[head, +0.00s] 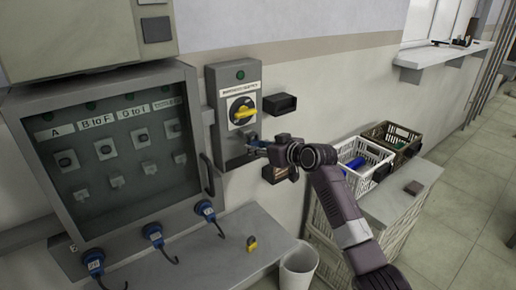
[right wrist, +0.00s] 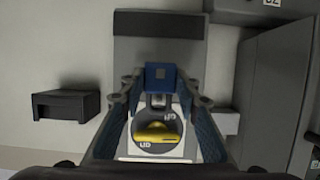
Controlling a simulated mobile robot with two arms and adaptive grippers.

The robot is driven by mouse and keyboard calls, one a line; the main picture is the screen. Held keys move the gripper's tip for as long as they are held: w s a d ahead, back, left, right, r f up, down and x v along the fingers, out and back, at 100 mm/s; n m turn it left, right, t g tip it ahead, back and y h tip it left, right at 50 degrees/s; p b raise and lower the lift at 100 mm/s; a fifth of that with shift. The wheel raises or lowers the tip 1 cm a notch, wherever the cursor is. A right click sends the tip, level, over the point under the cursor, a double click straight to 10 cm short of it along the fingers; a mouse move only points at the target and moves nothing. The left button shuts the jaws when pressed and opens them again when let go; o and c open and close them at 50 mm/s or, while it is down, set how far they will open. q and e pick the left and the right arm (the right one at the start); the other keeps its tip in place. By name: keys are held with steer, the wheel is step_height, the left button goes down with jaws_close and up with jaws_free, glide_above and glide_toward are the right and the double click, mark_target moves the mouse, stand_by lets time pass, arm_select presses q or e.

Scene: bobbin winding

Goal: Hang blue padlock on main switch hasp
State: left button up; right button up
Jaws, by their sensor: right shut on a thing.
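The main switch (head: 233,140) is a grey wall box with a yellow rotary handle (head: 243,111) on a white plate. The yellow handle also shows between my fingers in the right wrist view (right wrist: 155,133). My right gripper (head: 258,146) is at the lower right front of this box. It is shut on the blue padlock (right wrist: 160,73), whose blue body shows between the fingertips. In the head view the padlock is mostly hidden by the gripper. I cannot make out the hasp, or whether the shackle touches it. My left gripper is not in view.
A glass-fronted cabinet (head: 115,150) stands left of the switch. A small black holder (head: 280,103) is on the wall to its right. Below, a shelf (head: 225,252) carries a yellow padlock (head: 251,243). Blue plugs (head: 151,232) hang under the cabinet.

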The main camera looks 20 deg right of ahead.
steer(key=shift+w+a+b, duration=0.15)
steer(key=shift+w+a, duration=0.05)
steer(key=shift+w, duration=0.3)
steer(key=shift+w+a+b, duration=0.15)
steer(key=shift+w, duration=0.3)
steer(key=shift+f, duration=0.6)
stand_by(0.4)
steer(key=o, duration=1.4)
steer(key=shift+c, duration=0.2)
steer(key=shift+r, duration=0.1)
steer(key=shift+s, duration=0.15)
